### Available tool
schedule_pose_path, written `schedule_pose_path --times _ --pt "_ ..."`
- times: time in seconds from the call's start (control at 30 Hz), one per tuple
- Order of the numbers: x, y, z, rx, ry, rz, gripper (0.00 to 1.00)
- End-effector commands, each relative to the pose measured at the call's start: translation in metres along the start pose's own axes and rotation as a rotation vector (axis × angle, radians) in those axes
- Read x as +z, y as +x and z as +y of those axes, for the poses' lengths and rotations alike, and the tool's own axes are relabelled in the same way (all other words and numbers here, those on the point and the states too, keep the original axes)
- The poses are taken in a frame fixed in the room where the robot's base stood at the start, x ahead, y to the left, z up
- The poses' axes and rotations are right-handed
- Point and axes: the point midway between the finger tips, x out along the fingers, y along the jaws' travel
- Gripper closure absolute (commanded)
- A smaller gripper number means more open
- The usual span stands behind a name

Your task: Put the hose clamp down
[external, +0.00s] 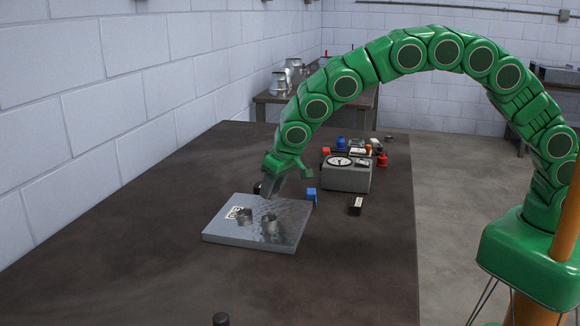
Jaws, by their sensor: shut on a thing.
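My gripper (268,197) points down over the back part of a shiny grey metal plate (225,236) lying on the dark table. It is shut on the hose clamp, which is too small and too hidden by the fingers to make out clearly. Two short metal ring-like pieces (269,224) stand on the plate just in front of the gripper. A white label with black marks (236,212) is beside the left one. I cannot tell whether the gripper's load touches the plate.
A grey box with a round dial (346,178) stands to the right. Several small red, blue and white items lie behind the box. The table's left and front areas are mostly clear.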

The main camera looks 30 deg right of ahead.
Motion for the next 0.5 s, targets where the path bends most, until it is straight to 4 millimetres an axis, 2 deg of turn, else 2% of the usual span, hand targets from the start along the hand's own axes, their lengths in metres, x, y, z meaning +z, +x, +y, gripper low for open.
schedule_pose_path --times 0.27,0.5 --pt "-0.002 0.01 -0.004 -0.001 0.001 0.0 0.88" --pt "0.008 0.036 -0.005 -0.001 0.0 -0.001 0.88"
